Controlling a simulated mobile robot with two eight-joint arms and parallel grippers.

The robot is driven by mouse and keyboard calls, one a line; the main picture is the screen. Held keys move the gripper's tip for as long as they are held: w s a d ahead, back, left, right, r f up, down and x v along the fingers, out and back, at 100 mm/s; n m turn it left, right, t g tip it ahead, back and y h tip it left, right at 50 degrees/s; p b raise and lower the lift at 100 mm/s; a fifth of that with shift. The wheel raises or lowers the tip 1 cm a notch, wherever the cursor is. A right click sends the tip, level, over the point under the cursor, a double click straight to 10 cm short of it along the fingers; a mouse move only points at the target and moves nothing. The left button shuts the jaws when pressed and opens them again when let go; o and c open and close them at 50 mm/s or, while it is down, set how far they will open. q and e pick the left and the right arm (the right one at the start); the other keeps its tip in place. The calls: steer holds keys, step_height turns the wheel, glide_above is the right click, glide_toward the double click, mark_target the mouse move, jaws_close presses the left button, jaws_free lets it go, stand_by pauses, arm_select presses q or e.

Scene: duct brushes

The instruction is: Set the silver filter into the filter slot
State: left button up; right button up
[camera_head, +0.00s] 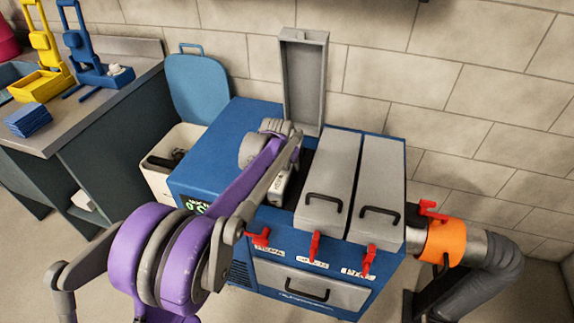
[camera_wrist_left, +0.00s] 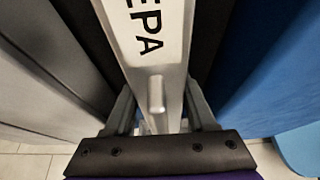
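The silver filter (camera_wrist_left: 148,40) is a pale bar with dark letters ending in "EPA" and a small peg on its top face. My left gripper (camera_wrist_left: 160,98) has its fingers against both sides of the filter. In the head view a bit of the filter (camera_head: 278,189) shows beside my arm, at the dark left slot (camera_head: 307,166) of the blue machine (camera_head: 222,150). In the wrist view the filter lies between dark slot edges; how deep it sits is hidden. My left arm covers the gripper in the head view. My right gripper is not in view.
The slot's grey lid (camera_head: 303,85) stands open at the back. Two grey lids (camera_head: 330,175) (camera_head: 377,190) beside it are shut. Red latches (camera_head: 315,246) line the front edge. A white bin (camera_head: 156,178) stands left; an orange-collared duct (camera_head: 446,243) is right.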

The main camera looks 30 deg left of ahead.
arm_select(q)
steer(key=shift+o, duration=1)
steer(key=shift+g, duration=0.3)
steer(key=f, duration=0.2)
steer(key=s+d+f, duration=0.1)
steer(key=f, duration=0.1)
steer(key=shift+s, duration=0.1)
step_height(320, 180, up, 5)
steer(key=shift+s+a+r+p, duration=0.1)
steer(key=shift+a+r+p, duration=0.05)
steer(key=shift+p, duration=0.85)
steer(key=p+v, duration=0.1)
steer(key=v, duration=0.6)
steer(key=shift+s+r+p, duration=0.1)
steer(key=shift+r+p, duration=0.15)
steer(key=shift+p, duration=0.05)
steer(key=shift+s+a+r, duration=0.1)
steer(key=shift+s+r, duration=0.05)
steer(key=shift+r, duration=0.45)
steer(key=shift+s+r+p, duration=0.1)
steer(key=shift+r+p, duration=0.45)
steer(key=shift+r, duration=0.1)
step_height(320, 180, up, 4)
steer(key=p, duration=0.3)
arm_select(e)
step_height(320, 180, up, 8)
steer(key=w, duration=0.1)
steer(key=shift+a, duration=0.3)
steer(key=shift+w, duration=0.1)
